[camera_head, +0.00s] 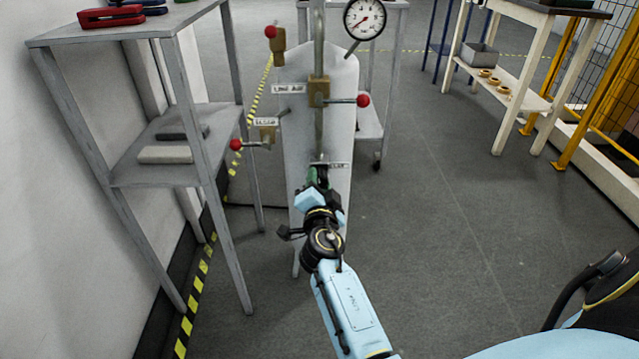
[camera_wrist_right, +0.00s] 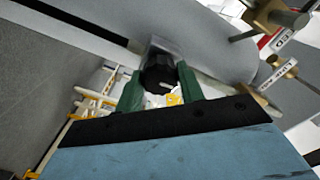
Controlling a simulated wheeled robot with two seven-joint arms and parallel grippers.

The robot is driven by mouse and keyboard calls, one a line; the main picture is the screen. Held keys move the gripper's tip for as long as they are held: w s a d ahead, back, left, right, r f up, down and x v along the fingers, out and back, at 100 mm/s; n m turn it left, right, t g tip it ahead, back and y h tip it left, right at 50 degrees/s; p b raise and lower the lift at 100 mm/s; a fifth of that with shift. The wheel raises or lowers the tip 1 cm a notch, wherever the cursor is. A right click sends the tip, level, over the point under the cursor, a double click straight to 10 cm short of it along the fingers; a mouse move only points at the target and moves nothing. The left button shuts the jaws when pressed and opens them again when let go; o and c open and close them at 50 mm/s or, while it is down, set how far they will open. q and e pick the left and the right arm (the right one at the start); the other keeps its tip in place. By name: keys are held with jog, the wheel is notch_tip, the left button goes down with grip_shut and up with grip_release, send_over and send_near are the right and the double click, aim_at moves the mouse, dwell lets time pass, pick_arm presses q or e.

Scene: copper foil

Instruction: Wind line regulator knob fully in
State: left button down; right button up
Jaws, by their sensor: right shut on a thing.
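The regulator knob (camera_wrist_right: 160,75) is black and round with a light mark on its face. It sits between the two green fingers of my right gripper (camera_wrist_right: 160,90), which is shut on it. In the head view my right gripper (camera_head: 316,176) reaches up to the grey panel (camera_head: 318,120), below a small label at its lower right; the knob is hidden there by the gripper. A round gauge (camera_head: 364,18) with a red needle stands at the top of the panel. The left gripper is not in view.
Red-tipped valve levers (camera_head: 362,100) stick out from the panel on both sides. A grey shelf (camera_head: 118,180) with bars and red tools stands close on the left. A cream workbench (camera_head: 520,100) stands at the back right. The floor (camera_head: 440,220) on the right is clear.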

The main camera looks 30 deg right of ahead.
jog(key=shift+m, duration=0.6)
jog(key=o, duration=1)
jog(key=shift+s, duration=0.1)
jog(key=v, duration=1.3)
jog(key=shift+s, duration=0.15)
